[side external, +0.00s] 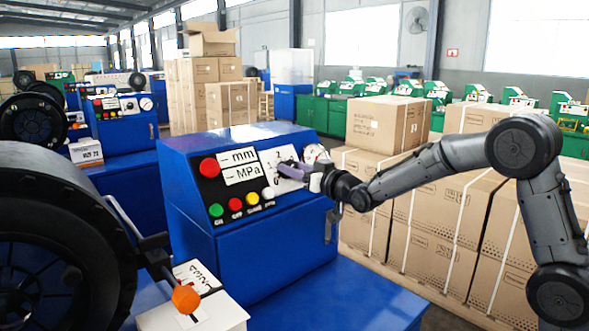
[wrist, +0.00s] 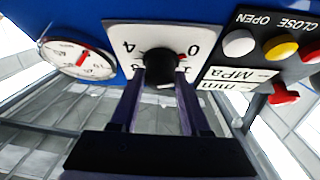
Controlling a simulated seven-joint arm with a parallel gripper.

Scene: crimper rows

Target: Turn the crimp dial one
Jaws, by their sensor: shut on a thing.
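The crimp dial is a black round knob (wrist: 163,62) on a white number plate (wrist: 122,36), on the front of the blue machine. A small red mark shows on the knob's right side in the wrist view, near a figure 0. A figure 4 is on the plate's left. My gripper (wrist: 160,75) has one finger on each side of the knob and is shut on it. In the side view the plate (side external: 270,158) is partly covered by my gripper (side external: 292,170), and the knob is hidden.
The blue machine (side external: 262,250) carries mm and MPa labels (side external: 240,165), a red stop button (side external: 209,167) and a row of small buttons. A round gauge (wrist: 78,60) is beside the plate. Cardboard boxes (side external: 430,210) stand behind my arm. A black reel (side external: 50,240) is at the left.

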